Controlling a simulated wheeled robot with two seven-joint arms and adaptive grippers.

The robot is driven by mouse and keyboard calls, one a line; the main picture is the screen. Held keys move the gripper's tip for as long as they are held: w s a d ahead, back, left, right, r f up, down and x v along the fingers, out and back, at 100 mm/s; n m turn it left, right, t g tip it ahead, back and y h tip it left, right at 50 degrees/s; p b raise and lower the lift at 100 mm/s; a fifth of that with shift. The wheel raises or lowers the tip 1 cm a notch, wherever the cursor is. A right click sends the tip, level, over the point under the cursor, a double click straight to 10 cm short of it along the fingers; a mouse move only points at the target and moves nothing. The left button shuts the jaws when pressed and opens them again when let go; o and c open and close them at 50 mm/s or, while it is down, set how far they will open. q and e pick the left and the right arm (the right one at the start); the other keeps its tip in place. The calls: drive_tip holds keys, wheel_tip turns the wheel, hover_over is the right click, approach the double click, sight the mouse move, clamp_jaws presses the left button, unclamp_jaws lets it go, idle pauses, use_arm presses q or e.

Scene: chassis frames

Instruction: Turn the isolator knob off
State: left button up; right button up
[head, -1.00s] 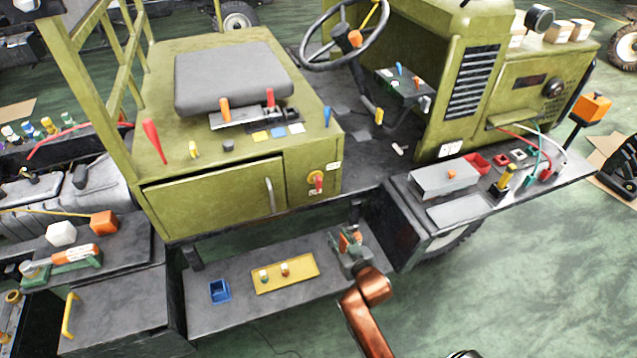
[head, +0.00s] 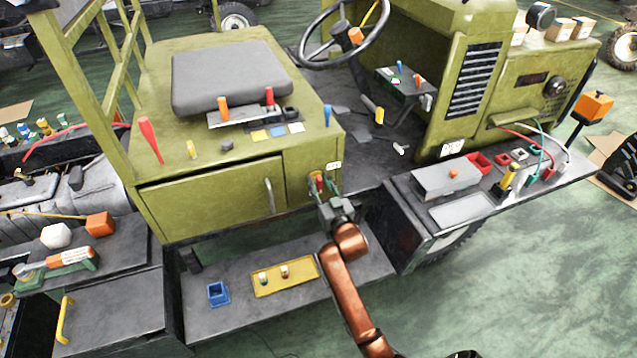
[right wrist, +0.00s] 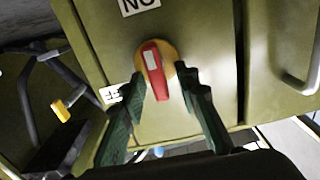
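The isolator knob (right wrist: 155,72) has a red handle with a pale patch, on a round yellow base on the olive panel. It shows in the right wrist view between the fingers of my right gripper (right wrist: 164,108). The fingers are open, one on each side of the handle, with gaps visible. Whether they reach fully around it in depth is hard to tell. In the head view my right gripper (head: 325,188) is in front of the knob and partly hides it; a bit of red (head: 318,183) shows. My left gripper is not in view.
A white label (right wrist: 140,4) is above the knob, and a cabinet handle (head: 269,196) is to its left in the head view. Below is a dark step with a yellow tray (head: 262,289) and blue box (head: 218,294). A grey side shelf (head: 405,200) is on the right.

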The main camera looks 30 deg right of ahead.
drive_tip(key=shift+c, duration=0.7)
clamp_jaws()
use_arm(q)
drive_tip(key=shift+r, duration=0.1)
